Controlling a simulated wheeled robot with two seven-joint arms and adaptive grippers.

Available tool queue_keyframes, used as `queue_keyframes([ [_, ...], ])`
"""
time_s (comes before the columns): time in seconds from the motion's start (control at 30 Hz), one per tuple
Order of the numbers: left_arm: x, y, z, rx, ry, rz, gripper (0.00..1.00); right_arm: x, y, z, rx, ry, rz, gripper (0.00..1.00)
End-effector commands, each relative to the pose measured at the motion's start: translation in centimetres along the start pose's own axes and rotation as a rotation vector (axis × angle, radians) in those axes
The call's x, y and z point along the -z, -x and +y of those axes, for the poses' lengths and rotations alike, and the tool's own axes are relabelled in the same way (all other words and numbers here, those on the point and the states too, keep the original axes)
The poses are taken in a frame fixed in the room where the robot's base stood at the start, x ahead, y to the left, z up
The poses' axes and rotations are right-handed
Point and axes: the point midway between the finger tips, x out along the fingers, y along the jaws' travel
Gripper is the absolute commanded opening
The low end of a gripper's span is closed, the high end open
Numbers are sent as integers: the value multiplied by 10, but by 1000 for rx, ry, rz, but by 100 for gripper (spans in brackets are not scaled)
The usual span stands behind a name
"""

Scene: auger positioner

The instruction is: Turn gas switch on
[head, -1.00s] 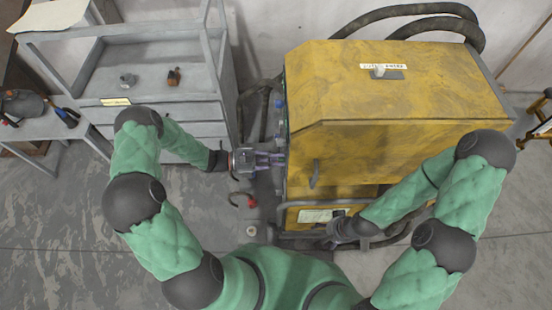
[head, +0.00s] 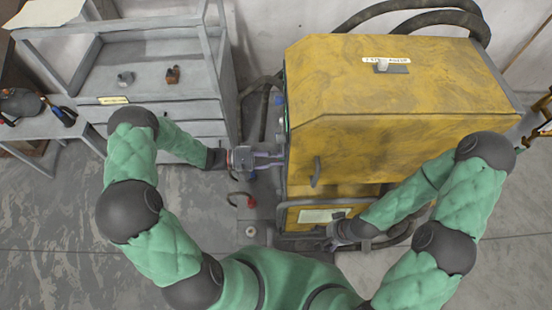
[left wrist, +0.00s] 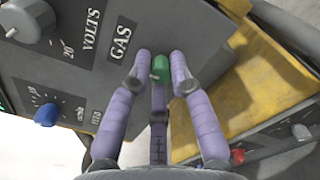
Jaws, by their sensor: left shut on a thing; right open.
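The gas switch is a small green knob (left wrist: 160,67) on the dark panel (left wrist: 65,70) beside the white word GAS, seen in the left wrist view. My left gripper (left wrist: 160,63) has its purple fingers closed around the knob, one on each side, with a third behind it. In the head view, my left gripper (head: 276,158) reaches the left side of the yellow machine (head: 390,85), and the switch is hidden there. My right gripper (head: 331,236) is open and empty near the machine's lower front.
A VOLTS knob (left wrist: 28,18) and a blue knob (left wrist: 46,115) sit on the panel near the switch. A red knob (left wrist: 237,156) is on a lower panel. A grey drawer cabinet (head: 150,75) stands left, and a hooked red-tipped item (head: 243,200) lies below my left gripper.

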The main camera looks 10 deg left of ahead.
Motion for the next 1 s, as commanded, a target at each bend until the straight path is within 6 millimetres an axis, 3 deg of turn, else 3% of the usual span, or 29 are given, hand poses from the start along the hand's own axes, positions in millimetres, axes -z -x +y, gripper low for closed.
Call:
queue_keyframes([
  [0.6,1,0,-3,-1,-584,-5,0,1,-38,14,0,0,0,73],
  [1.0,1,0,-4,-1,-869,-4,0,2,-60,22,0,0,0,73],
])
